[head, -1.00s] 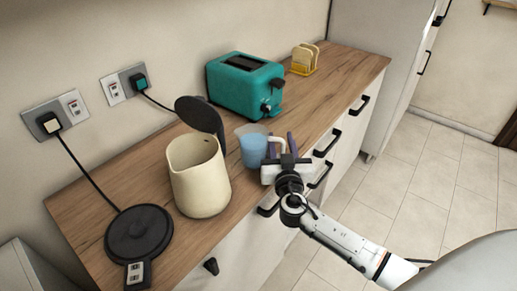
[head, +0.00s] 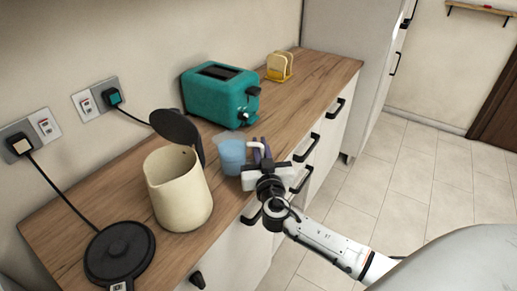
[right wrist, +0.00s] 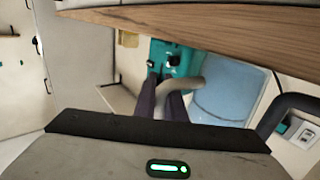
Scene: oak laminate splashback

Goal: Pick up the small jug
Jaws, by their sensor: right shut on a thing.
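The small jug (head: 231,157) is translucent with blue contents and has a pale handle. It appears to stand upright on the wooden counter, between the cream kettle and the teal toaster. My right gripper (head: 261,151) is at its right side, shut on the handle. In the right wrist view, the purplish fingers (right wrist: 162,100) are at the curved handle, with the blue jug body (right wrist: 226,95) just to their right. The jug's base is partly hard to see. My left gripper is not in view.
The cream kettle (head: 180,197) with its dark lid raised stands left of the jug. A black round base (head: 119,252) lies at the near left. The teal toaster (head: 221,95) is behind the jug, and a yellow toast rack (head: 279,67) stands at the far end. Drawers with black handles line the front.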

